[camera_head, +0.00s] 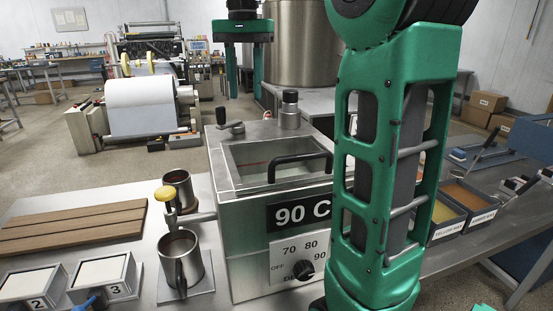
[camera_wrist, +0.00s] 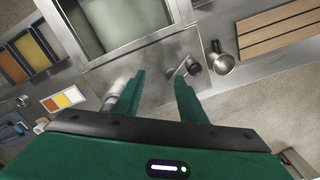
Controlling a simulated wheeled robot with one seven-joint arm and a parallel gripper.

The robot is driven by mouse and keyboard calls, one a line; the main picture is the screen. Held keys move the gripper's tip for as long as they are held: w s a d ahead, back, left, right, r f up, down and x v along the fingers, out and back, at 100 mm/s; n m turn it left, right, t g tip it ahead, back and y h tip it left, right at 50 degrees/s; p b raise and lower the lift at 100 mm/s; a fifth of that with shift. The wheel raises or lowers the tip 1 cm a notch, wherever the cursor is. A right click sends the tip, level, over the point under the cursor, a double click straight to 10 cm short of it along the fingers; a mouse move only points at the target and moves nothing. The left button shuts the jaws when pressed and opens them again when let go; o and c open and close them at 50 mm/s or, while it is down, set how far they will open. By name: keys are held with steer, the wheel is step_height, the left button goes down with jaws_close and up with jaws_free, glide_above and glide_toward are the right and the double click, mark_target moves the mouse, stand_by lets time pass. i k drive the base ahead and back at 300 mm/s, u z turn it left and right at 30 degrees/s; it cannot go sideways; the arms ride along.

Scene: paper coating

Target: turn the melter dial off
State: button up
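The melter (camera_head: 250,258) is a steel box with a glass-topped lid and a "90 C" sign on its front. Its black dial (camera_head: 303,269) sits on a white plate marked OFF, 70, 80 and 90; its pointer appears toward the 90 side, but is small. My gripper (camera_head: 245,86) hangs fingers down beyond the melter's back edge, apart from the dial. Its two green fingers are spread with nothing between them. In the wrist view the open gripper (camera_wrist: 160,78) shows over the melter's back area, with the lid (camera_wrist: 125,25) above; the dial is not visible there.
My green arm link covers the melter's right side. A black lid handle (camera_head: 300,160), a crank (camera_head: 231,127) and a capped cylinder (camera_head: 290,108) rise from the melter's top. Steel mugs (camera_head: 180,262) stand left; wooden slats (camera_head: 72,224) lie beyond. Trays (camera_head: 468,200) stand right.

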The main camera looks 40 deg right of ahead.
mark_target(303, 271)
steer(key=k, duration=1)
